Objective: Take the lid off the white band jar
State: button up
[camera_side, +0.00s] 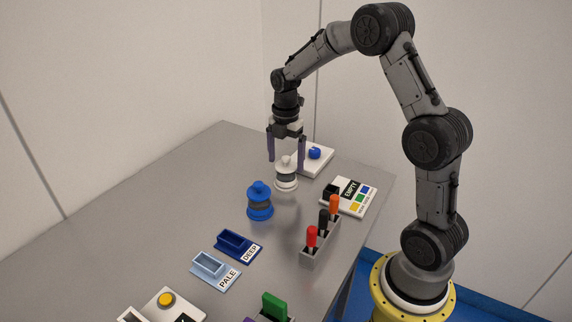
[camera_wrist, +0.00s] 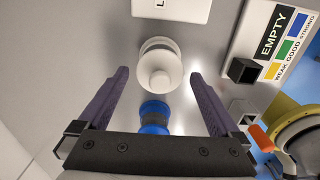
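The white jar (camera_side: 286,181), with a white knobbed lid, white base and greyish middle, stands upright on the grey table; its lid is on. In the wrist view the white lid (camera_wrist: 160,60) shows from above, with its round knob facing me. My gripper (camera_side: 286,162) points down over this jar, open and empty. Its purple fingers (camera_wrist: 158,74) are spread wide on either side of the lid in the picture; I cannot tell how far the tips are above it. A blue jar (camera_side: 260,204) with a dark band stands nearby, also lidded; it shows partly in the wrist view (camera_wrist: 154,112).
A white plate with a blue knob (camera_side: 314,153) lies behind the white jar. A card marked EMPTY (camera_side: 352,192) and a rack of colored-handled tools (camera_side: 320,240) are to the right. PALE (camera_side: 216,270) and DEEP (camera_side: 238,246) trays are in front. The table's left side is clear.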

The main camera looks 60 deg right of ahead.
jog(key=c, duration=1.2)
jog(key=shift+r, duration=0.1)
